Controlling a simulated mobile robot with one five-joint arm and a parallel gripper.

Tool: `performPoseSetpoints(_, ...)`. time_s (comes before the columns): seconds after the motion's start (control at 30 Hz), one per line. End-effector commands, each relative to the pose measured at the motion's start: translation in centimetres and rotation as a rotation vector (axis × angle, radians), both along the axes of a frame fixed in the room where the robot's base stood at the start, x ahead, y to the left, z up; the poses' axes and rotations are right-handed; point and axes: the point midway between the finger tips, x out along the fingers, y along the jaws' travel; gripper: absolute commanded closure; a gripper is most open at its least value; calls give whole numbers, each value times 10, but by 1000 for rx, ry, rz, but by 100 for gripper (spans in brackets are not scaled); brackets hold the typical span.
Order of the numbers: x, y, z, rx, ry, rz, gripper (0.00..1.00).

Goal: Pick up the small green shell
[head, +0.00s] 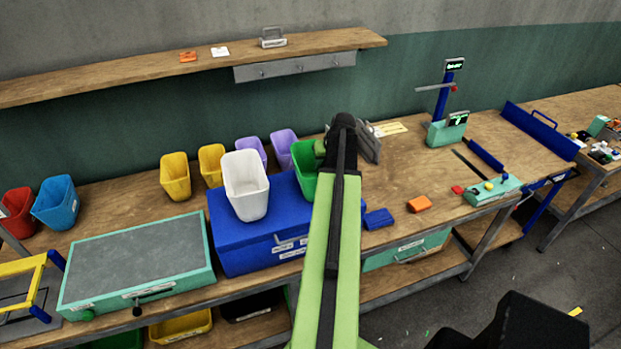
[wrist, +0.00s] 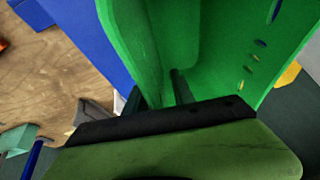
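I cannot pick out a thing that is surely the small green shell. A bright green open bin (head: 304,165) stands on the blue box, partly hidden behind my arm in the head view. It fills much of the wrist view (wrist: 215,45), with slots in its right side. My gripper (wrist: 157,92) is at this bin. One dark finger shows inside the bin and another dark piece lies just outside its near left wall. Whether they press on the wall is not clear. In the head view my arm hides the fingertips.
The blue box (head: 237,238) carries the green bin and a white bin (head: 245,186). Yellow bins (head: 175,177) and purple bins (head: 284,146) stand behind. A blue block (head: 378,219) and an orange block (head: 419,204) lie on the bench to the right. A shelf (head: 130,72) runs above.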

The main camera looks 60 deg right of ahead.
Motion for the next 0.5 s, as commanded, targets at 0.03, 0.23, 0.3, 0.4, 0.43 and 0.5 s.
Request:
performPoseSetpoints(0.03, 0, 0, -1, 0, 0, 0, 70)
performPoseSetpoints(0.23, 0, 0, -1, 0, 0, 0, 70)
performPoseSetpoints(0.3, 0, 0, -1, 0, 0, 0, 71)
performPoseSetpoints(0.4, 0, 0, -1, 0, 0, 0, 84)
performPoseSetpoints(0.43, 0, 0, -1, 0, 0, 0, 88)
performPoseSetpoints(0.5, 0, 0, -1, 0, 0, 0, 98)
